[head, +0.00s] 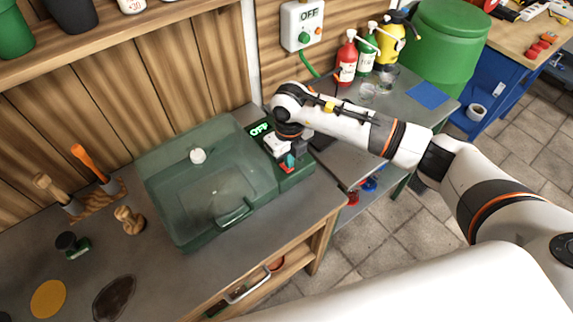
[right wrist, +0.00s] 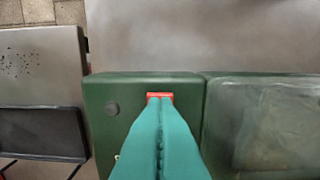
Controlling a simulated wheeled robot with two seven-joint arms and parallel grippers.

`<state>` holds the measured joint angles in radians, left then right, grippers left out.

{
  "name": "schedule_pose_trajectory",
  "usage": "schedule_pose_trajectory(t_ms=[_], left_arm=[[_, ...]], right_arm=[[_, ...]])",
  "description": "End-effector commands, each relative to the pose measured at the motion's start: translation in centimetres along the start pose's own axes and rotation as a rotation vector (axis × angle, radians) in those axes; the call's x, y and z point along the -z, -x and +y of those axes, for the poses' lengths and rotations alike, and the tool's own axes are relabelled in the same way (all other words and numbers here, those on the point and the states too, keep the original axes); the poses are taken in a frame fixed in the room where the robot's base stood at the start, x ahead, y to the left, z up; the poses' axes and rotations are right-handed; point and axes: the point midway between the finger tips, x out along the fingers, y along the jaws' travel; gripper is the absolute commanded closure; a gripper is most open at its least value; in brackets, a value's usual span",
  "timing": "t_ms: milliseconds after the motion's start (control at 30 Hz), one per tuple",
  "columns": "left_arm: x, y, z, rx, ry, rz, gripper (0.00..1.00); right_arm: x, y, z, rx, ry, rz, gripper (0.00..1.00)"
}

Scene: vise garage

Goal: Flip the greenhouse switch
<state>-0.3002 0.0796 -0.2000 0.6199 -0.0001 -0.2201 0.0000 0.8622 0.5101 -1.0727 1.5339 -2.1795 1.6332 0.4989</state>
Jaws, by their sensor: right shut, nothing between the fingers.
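The greenhouse (head: 200,180) is a dark green box with a clear lid on the bench; its lid is shut. Its control panel on the right side carries a lit display (head: 259,129) reading "OFF". A red switch (head: 287,168) sits on this panel, and it also shows in the right wrist view (right wrist: 160,95). My right gripper (head: 290,160) is shut and empty, with its teal fingertips (right wrist: 159,100) at the red switch. I cannot tell whether they touch it. The fingers hide part of the switch and panel. My left gripper is not in view.
A wall box (head: 301,25) also reads "OFF". Red (head: 346,60), green and yellow bottles stand on the grey side table at the right. Hand tools (head: 90,168) and a wooden piece (head: 129,219) stand left of the greenhouse.

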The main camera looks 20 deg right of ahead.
Motion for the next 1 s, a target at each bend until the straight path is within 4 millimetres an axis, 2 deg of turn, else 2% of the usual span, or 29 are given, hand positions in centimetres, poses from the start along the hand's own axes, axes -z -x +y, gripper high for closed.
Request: schedule_pose_trajectory(t_ms=[500,1000], left_arm=[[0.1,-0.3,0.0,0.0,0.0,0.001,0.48],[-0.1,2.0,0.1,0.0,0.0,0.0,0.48]], right_arm=[[-0.1,-0.5,0.0,-0.001,0.0,-0.003,1.0],[0.0,3.5,0.0,0.0,0.001,0.0,1.0]])
